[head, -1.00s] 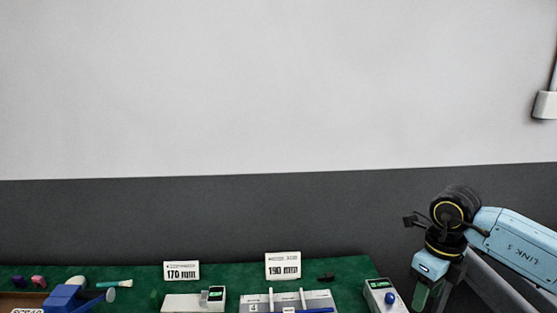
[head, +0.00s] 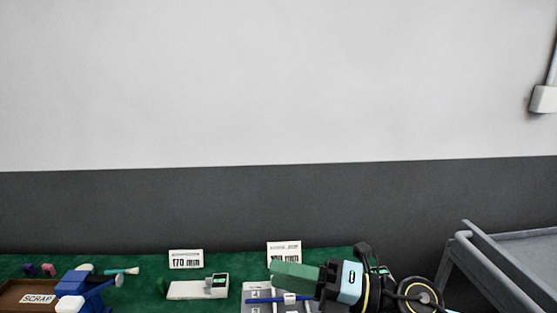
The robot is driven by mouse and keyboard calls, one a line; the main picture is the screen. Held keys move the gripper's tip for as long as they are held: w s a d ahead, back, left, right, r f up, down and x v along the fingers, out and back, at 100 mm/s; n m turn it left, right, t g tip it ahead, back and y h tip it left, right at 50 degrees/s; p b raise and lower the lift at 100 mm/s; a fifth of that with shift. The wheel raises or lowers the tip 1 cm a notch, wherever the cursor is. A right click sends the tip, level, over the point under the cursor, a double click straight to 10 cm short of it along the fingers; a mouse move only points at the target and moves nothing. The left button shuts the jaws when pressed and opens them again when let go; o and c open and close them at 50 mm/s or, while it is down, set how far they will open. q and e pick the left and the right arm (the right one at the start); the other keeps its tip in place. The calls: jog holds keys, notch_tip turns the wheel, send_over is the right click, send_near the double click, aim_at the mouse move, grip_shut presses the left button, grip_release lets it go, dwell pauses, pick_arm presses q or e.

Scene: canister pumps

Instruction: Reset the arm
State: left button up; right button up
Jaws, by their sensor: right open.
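My right gripper (head: 290,275) reaches in from the right, its green fingers pointing left. It is open. It is in front of the lower part of the right-hand sign (head: 284,247) and above the grey fixture (head: 249,291). A blue rod (head: 262,300) lies across that fixture below the fingers. I cannot tell how far apart the gripper and the rod are. My left gripper is not in view.
A white device with a display (head: 190,290) stands by the 170 mm sign (head: 186,259). A brown SCRAP box (head: 14,296) and a blue object (head: 75,284) are at left. A grey cart (head: 510,245) stands at right. Green mat (head: 140,285) shows between.

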jog(key=w+d+r+m+t+h, duration=0.15)
jog(key=d+m+t+h, duration=0.25)
jog(key=m+t, duration=0.45)
jog(key=w+d+m+t+h, duration=0.2)
jog(key=d+m+t+h, duration=0.3)
jog(key=m, duration=0.6)
jog(key=s+d+f+m+g+h, duration=0.45)
jog(key=d+f+m+h, duration=0.55)
jog(key=f+m, duration=0.4)
jog(key=s+d+f+m+g, duration=0.1)
jog(key=s+f+g, duration=0.45)
jog(key=s, duration=0.45)
jog(key=s+f+m+g, duration=0.1)
jog(key=s+f+g, duration=0.5)
jog(key=s, duration=0.4)
notch_tip(320, 180, down, 26)
jog(key=s+f, duration=0.1)
jog(key=s, duration=0.1)
jog(key=s+d+f+g, duration=0.1)
jog(key=s+d+f, duration=0.2)
jog(key=s+f, duration=1)
jog(key=s, duration=0.3)
jog(key=shift+d+f+y, duration=0.15)
jog(key=shift+f+y, duration=0.15)
jog(key=shift+s, duration=0.1)
